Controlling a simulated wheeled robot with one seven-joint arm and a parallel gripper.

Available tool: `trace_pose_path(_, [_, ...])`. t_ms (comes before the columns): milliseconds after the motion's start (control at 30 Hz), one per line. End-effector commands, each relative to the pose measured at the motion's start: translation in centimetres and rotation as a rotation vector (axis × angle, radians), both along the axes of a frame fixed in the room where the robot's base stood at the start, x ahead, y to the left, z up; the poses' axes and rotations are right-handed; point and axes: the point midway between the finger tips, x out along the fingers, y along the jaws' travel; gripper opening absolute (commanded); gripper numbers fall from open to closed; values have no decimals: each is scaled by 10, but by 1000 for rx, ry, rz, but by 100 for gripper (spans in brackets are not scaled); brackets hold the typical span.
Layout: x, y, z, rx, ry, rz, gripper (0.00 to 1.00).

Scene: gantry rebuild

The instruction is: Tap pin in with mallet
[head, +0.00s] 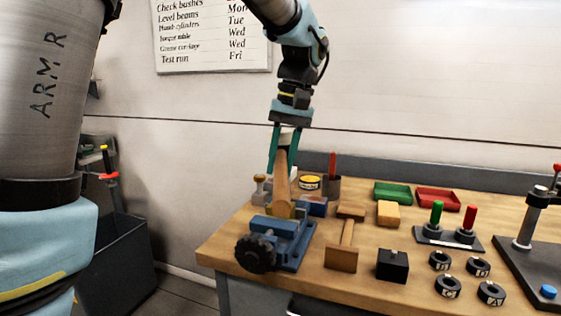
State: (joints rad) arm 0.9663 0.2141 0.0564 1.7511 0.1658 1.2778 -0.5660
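A mallet (342,259) with a wooden head and a pale handle lies on the workbench right of the vise. A black block (392,265) stands right of the mallet; a small light spot shows on its top, too small to tell if it is the pin. My gripper (281,173) hangs above the vise, pointing down, its teal fingers spread apart. A long wooden piece (281,185) rises from the vise area and shows between the fingers. I see a gap beside it, and no clear grip; its exact depth is unclear.
A blue vise (287,240) with a black knob sits at the bench's (375,295) front left. Behind are a green tray (393,193), a red tray (437,200) and a yellow block (388,213). Several black rings, a peg stand (450,241) and a dark post stand (525,262) fill the right.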

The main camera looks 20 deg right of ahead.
Motion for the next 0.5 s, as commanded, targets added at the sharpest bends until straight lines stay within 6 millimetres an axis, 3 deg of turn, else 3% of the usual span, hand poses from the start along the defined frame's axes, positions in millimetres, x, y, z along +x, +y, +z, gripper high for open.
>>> trace_pose_path(167, [0, 0, 1, -2, -1, 0, 0])
trace_pose_path(233, [0, 0, -7, 0, 0, 0, 0])
trace_pose_path(500, [0, 0, -81, 1, 0, -1, 0])
